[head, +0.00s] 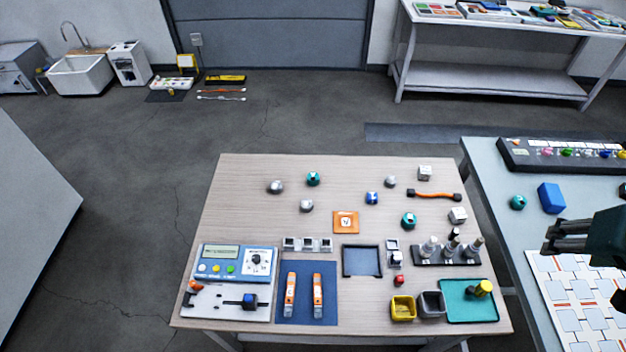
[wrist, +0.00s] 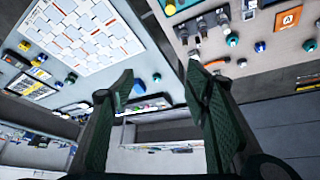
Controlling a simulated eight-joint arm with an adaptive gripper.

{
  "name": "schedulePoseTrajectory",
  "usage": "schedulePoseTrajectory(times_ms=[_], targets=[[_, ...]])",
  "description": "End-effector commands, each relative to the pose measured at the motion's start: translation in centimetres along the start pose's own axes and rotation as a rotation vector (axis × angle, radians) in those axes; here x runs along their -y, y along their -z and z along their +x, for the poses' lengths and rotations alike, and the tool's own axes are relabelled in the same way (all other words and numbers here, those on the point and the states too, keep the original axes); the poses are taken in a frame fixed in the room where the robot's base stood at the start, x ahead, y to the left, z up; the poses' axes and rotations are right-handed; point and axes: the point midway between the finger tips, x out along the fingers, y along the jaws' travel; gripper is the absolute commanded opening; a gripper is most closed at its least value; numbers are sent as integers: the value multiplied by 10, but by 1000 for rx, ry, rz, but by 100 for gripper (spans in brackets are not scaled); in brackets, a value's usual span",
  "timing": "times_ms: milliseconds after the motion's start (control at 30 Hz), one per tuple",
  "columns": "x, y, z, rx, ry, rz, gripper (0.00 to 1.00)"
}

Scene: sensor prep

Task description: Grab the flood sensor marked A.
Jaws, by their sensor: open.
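Several small round pucks lie on the wooden table's back half: a teal one (head: 313,179), a grey one (head: 275,187), another grey one (head: 306,206), a blue one (head: 372,198) and a teal one (head: 408,220). Their marks are too small to read, so I cannot tell which is flood sensor A. An orange square tile (head: 346,222) lies in the table's middle; in the wrist view the tile (wrist: 289,18) bears a mark like an A. My gripper (head: 562,236) is over the right-hand table, away from the pucks. In the wrist view my gripper (wrist: 158,76) is open and empty.
The wooden table's front holds a blue-and-white meter (head: 236,262), a blue mat (head: 306,310), a dark tray (head: 362,262), a vial rack (head: 446,254) and yellow and grey bins (head: 403,308). A blue block (head: 551,198) and white grid sheet (head: 570,308) lie on the right-hand table.

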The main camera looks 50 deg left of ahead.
Motion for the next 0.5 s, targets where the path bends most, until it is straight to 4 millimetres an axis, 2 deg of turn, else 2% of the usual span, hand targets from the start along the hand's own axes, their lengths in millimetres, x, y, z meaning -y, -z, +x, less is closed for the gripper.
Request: schedulePoseTrajectory(times_ms=[100, 500], targets=[[17, 20, 8, 18, 18, -44, 47], [78, 76, 38, 77, 72, -187, 47]])
